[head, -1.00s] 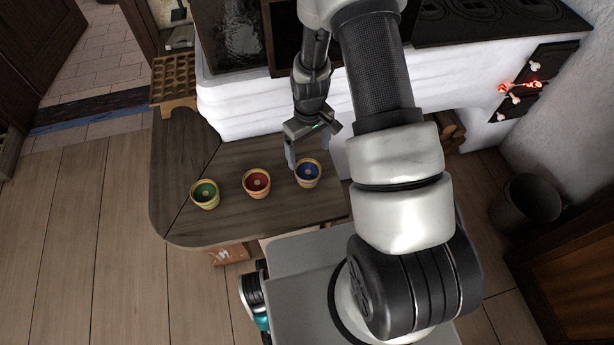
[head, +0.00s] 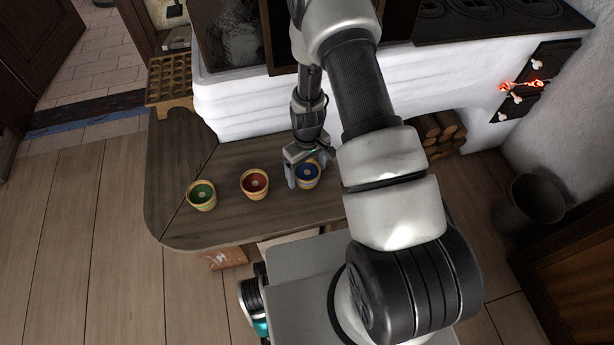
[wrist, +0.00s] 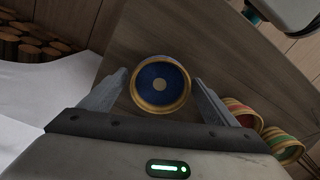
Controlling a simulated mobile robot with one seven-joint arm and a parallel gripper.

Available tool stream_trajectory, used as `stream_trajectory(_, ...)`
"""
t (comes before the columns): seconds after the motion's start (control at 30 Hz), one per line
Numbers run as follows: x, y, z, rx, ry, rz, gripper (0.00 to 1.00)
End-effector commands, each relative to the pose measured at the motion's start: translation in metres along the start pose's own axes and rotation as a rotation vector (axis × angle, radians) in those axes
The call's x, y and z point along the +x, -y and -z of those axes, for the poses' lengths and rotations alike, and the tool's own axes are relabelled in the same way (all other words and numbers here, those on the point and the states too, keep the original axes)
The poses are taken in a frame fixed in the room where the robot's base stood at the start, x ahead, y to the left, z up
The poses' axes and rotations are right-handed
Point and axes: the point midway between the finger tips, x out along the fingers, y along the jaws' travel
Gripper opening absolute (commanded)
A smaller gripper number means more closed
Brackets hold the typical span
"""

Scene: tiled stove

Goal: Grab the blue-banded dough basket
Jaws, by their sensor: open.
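The blue-banded dough basket (head: 307,176) stands upright on the wooden bench, rightmost of three in the head view. It is a small round basket with a tan rim and blue inside. In the wrist view the basket (wrist: 160,85) lies between the tips of my two fingers. My gripper (head: 306,177) is open and points down at the basket, with a finger to its left and one at its right. In the wrist view my gripper (wrist: 160,90) shows gaps between the basket and both fingers. I cannot tell how far down the fingers reach.
A red basket (head: 255,184) and a green basket (head: 201,195) stand to the left on the bench (head: 175,160). The white stove (head: 250,110) rises behind. A wooden tray with hollows (head: 170,83) sits at the back left. The bench's left part is clear.

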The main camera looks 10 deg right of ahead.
Motion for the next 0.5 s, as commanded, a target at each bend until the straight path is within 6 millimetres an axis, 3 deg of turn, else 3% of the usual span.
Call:
stream_trajectory(0.07,-0.0006,-0.0001,0.0001,0.0,0.0,0.0,0.81)
stream_trajectory(0.37,-0.0008,-0.0001,0.0002,0.001,0.0,0.0,0.31)
stream_trajectory(0.5,-0.0012,-0.0002,0.0005,0.001,-0.001,0.0,0.31)
